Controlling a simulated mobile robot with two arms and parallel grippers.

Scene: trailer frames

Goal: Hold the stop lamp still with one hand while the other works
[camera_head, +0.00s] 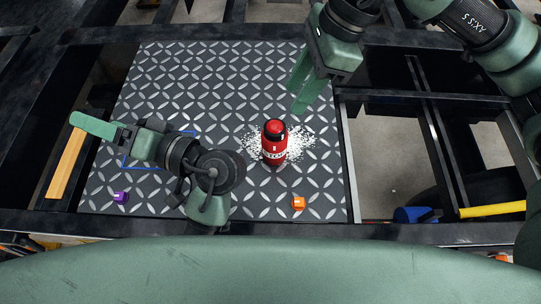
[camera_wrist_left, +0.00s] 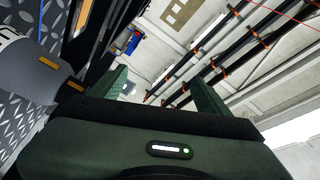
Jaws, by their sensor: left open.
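The stop lamp appears to be the red cylinder with a black band (camera_head: 274,152), standing upright on the patterned metal plate (camera_head: 190,80). A patch of white specks (camera_head: 299,141) lies around its base. My right gripper (camera_head: 294,97) is behind the lamp and above it, apart from it, with its two fingers spread and nothing between them. My left gripper (camera_head: 78,122) points to the left, away from the lamp, near the plate's left edge. The left wrist view shows its fingers (camera_wrist_left: 162,86) apart and empty. The lamp is not seen in that view.
A blue outline (camera_head: 127,158) is partly hidden under my left arm. Dark frame beams with open gaps (camera_head: 388,150) lie right of the plate. The plate's back half is clear.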

